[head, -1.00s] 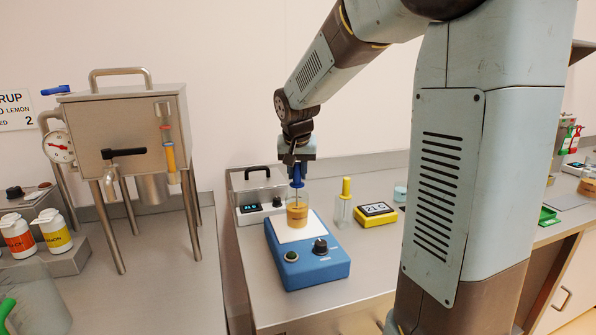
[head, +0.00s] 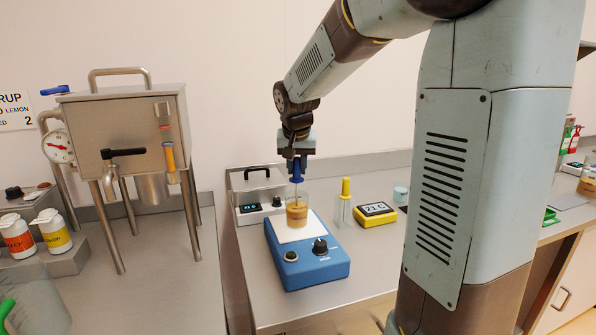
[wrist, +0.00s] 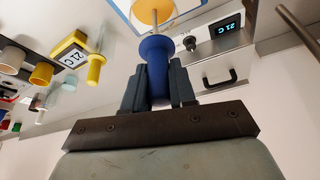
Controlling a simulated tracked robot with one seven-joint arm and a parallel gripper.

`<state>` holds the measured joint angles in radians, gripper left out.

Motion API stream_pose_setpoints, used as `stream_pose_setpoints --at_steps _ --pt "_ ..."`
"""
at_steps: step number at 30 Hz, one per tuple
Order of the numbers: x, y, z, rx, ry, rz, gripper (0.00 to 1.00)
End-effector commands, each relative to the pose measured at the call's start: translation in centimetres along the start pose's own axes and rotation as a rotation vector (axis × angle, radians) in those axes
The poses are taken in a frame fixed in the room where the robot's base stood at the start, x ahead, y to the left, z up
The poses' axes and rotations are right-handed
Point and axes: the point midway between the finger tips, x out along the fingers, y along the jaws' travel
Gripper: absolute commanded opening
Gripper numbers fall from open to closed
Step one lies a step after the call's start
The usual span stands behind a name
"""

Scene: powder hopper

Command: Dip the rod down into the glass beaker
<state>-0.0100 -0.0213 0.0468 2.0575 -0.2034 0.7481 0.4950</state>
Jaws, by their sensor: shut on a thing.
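The rod (head: 297,179) has a blue handle and a thin shaft. My gripper (head: 298,160) is shut on the blue handle and holds the rod upright above the glass beaker (head: 297,212). The beaker stands on the white top of a blue hotplate and holds amber liquid. The shaft reaches down into the beaker's opening; I cannot tell whether its tip touches the liquid. In the wrist view the blue handle (wrist: 155,62) sits between both fingers, with the amber liquid beyond it.
To the right stand a small clear vessel with a yellow-topped rod (head: 346,188) and a yellow thermometer box (head: 375,212). A grey box with a display (head: 251,208) is behind left. A steel hopper (head: 125,130) stands further left.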

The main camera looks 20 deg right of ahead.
Motion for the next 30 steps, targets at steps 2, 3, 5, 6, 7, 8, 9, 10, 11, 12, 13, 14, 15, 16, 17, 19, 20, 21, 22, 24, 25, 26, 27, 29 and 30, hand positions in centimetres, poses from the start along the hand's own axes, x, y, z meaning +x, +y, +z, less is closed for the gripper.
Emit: stream_pose_setpoints --at_steps 2,3,5,6,7,8,9,10,11,12,13,14,15,16,17,19,20,21,22,24,25,26,27,29,30 --pt "-0.9 0.0 -0.4 0.000 0.002 -0.001 0.04" --pt "-1.3 0.0 -0.6 0.000 0.002 -0.001 0.04" --pt "-2.0 0.0 -0.8 0.001 0.002 0.000 0.04" --pt "-2.4 0.0 -1.0 0.001 0.002 0.000 0.04" --pt "-2.7 0.0 -1.2 0.001 0.003 -0.001 0.04" --pt "-3.0 0.0 -1.3 0.001 0.003 -0.001 0.04" --pt "-3.5 0.0 -1.4 0.000 0.002 -0.001 0.04" --pt "-3.8 0.0 -1.6 0.000 0.003 -0.001 0.04" --pt "-4.1 0.0 -1.7 0.000 0.003 -0.001 0.04" --pt "-4.5 0.0 -1.9 0.000 0.003 -0.001 0.04" --pt "-4.8 0.0 -2.0 0.000 0.002 -0.001 0.04" --pt "-5.1 0.0 -2.1 0.000 0.002 -0.001 0.04" --pt "-5.5 0.0 -2.3 0.000 0.003 -0.001 0.04" --pt "-5.8 -0.1 -2.5 0.001 0.002 -0.001 0.04" --pt "-6.1 0.0 -2.6 0.001 0.002 -0.001 0.04" --pt "-6.7 -0.1 -2.8 0.001 0.002 -0.001 0.04" --pt "-7.0 0.0 -2.9 0.001 0.001 -0.001 0.04" --pt "-7.2 0.0 -3.0 0.001 0.001 -0.001 0.04" --pt "-7.4 0.0 -3.1 0.001 0.001 -0.001 0.04" --pt "-7.6 0.0 -3.1 0.000 0.001 -0.001 0.04" --pt "-7.6 0.0 -3.1 0.000 0.001 -0.001 0.03" --pt "-7.6 0.0 -3.1 0.000 0.001 -0.001 0.03" --pt "-7.6 0.0 -3.1 0.000 0.000 0.000 0.03" --pt "-7.6 0.0 -3.1 0.000 0.000 0.000 0.03" --pt "-7.6 0.0 -3.1 0.000 0.000 0.000 0.03"
